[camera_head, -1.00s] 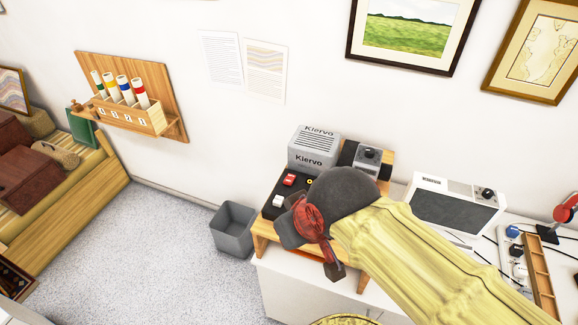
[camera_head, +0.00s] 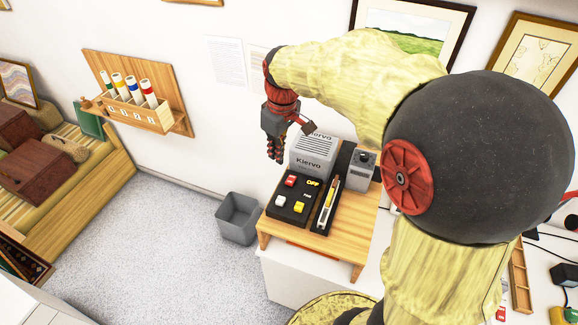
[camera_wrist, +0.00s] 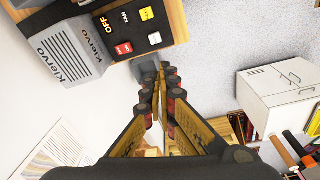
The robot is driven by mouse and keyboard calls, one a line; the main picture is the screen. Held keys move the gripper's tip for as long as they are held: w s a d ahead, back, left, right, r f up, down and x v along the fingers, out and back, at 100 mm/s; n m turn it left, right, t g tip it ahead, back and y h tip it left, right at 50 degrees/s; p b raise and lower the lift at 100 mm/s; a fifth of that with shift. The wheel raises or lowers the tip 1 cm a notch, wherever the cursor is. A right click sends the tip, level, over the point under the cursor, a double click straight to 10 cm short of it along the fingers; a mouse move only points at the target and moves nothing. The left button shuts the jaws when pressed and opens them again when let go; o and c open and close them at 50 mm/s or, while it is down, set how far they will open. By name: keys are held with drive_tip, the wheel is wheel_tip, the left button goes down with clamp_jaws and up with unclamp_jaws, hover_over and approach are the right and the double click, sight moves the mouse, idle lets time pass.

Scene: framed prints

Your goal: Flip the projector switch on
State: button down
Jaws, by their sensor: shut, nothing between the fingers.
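The grey projector (camera_head: 312,155), marked Kiervo, stands on a wooden stand against the wall. It also shows at the upper left of the wrist view (camera_wrist: 65,45). In front of it is a black control panel (camera_head: 287,197) with a red switch (camera_head: 291,181), a white switch (camera_head: 280,201), a yellow switch (camera_head: 299,207) and yellow OFF lettering. The panel appears at the top of the wrist view, with the red switch (camera_wrist: 124,48) beside the OFF lettering. My gripper (camera_head: 275,157) is shut and empty, pointing down, above and left of the panel, apart from it.
A grey knobbed box (camera_head: 361,170) and a narrow slotted panel (camera_head: 327,205) share the wooden stand (camera_head: 345,238). A grey bin (camera_head: 238,217) stands on the floor to the left. A wall rack (camera_head: 130,100) holds several tubes. My arm hides much of the desk's right side.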

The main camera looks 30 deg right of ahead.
drive_tip(key=w+d+f+n+g+p, duration=0.1)
drive_tip(key=w+d+f+p, duration=0.15)
drive_tip(key=w+d, duration=0.2)
drive_tip(key=n+g+y+p, duration=0.1)
drive_tip(key=n+g+p, duration=0.1)
drive_tip(key=p, duration=0.2)
hover_over(289, 183)
drive_tip(key=w+d, duration=0.2)
wheel_tip(289, 183, down, 6)
drive_tip(key=shift+s+f, duration=0.15)
drive_tip(key=shift+f, duration=0.1)
drive_tip(key=f, duration=0.4)
drive_tip(key=s+a+f+p, duration=0.1)
drive_tip(key=f, duration=0.4)
drive_tip(key=f+p, duration=0.1)
drive_tip(key=f, duration=0.3)
drive_tip(key=shift+s+a+f, duration=0.15)
drive_tip(key=shift+a+f, duration=0.15)
drive_tip(key=shift+a, duration=0.05)
drive_tip(key=shift+f, duration=0.1)
